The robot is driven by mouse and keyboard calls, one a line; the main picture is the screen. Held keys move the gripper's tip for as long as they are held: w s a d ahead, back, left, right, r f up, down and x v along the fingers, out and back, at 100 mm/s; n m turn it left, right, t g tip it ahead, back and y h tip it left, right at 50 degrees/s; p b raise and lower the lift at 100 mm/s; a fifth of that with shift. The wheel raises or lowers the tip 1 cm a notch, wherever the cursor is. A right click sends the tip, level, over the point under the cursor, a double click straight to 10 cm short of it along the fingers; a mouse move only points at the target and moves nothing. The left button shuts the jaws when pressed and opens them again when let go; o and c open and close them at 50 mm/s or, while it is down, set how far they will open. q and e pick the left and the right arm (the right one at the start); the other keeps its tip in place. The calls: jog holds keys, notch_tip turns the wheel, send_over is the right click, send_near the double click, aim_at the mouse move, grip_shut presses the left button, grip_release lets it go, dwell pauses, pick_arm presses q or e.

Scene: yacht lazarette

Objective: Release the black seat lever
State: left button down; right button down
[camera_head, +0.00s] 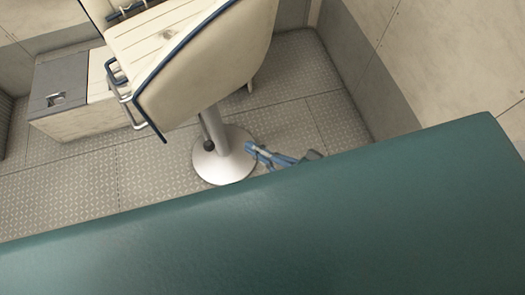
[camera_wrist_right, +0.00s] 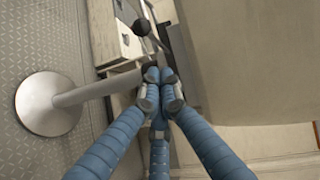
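The black seat lever shows as a round black knob (camera_head: 208,145) on a thin rod at the left of the seat's pedestal (camera_head: 222,130) in the head view. In the right wrist view the knob (camera_wrist_right: 140,27) is beyond the fingertips, near the top, with its rod running down to the right. My right gripper (camera_head: 250,150) is low at the right of the pedestal, across from the knob. Its blue fingers (camera_wrist_right: 159,82) meet at the tips in the right wrist view. I see nothing held, and the tips look apart from the lever. My left gripper is not in view.
The cream seat (camera_head: 215,55) overhangs the pedestal, whose round metal base (camera_head: 215,168) stands on the patterned floor. A pale locker (camera_head: 75,105) with a grey top stands at the left. Walls close off the right. Some floor around the base is clear.

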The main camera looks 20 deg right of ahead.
jog(key=w+a+f+p, duration=0.1)
jog(key=w+a, duration=0.3)
jog(key=a, duration=0.2)
jog(key=shift+a+f, duration=0.2)
jog(key=shift+a, duration=0.2)
